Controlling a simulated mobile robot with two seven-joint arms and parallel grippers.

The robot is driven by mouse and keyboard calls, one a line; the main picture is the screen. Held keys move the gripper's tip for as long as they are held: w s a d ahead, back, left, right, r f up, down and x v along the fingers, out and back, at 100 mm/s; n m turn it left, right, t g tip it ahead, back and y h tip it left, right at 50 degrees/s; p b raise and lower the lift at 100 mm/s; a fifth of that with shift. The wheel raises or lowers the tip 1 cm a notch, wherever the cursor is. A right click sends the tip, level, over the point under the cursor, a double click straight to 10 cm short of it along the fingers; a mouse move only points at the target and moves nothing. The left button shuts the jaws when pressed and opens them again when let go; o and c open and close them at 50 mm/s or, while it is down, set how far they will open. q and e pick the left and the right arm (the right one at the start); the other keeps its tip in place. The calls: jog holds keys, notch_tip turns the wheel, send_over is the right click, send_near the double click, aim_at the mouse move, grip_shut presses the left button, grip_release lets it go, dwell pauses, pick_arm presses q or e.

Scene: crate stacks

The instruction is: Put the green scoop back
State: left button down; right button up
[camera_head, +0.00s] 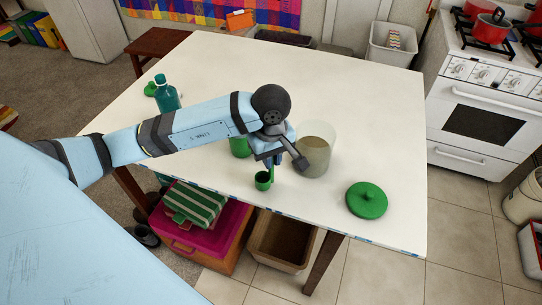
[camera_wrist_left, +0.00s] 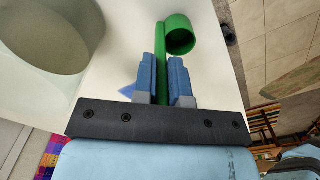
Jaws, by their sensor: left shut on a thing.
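The green scoop (camera_head: 263,180) hangs near the front edge of the white table, its cup low and its handle up in my left gripper (camera_head: 272,159). In the left wrist view the scoop (camera_wrist_left: 181,38) shows its round cup beyond the fingertips, and my left gripper (camera_wrist_left: 168,78) is shut on its handle. A clear canister (camera_head: 316,150) with brownish contents stands just right of the gripper; it also shows in the left wrist view (camera_wrist_left: 45,35). A green lid (camera_head: 366,200) with a knob lies on the table to the right. My right gripper is not in view.
A green container (camera_head: 240,147) is partly hidden behind my left arm. A teal bottle (camera_head: 166,95) and a small green item (camera_head: 151,89) stand at the table's left. The white table (camera_head: 345,90) is clear at the back. Crates (camera_head: 207,232) sit below its front edge.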

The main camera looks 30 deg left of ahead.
pick_arm(q)
jog(key=shift+f, duration=0.2)
jog(key=shift+f+b, duration=0.2)
jog(key=shift+b, duration=0.15)
jog(key=c, duration=1.2)
grip_release()
jog(key=shift+r, duration=0.1)
jog(key=shift+r+p, duration=0.3)
jog(key=shift+p, duration=0.15)
notch_tip(320, 180, up, 12)
jog(key=shift+f+b, duration=0.15)
jog(key=shift+b, duration=0.85)
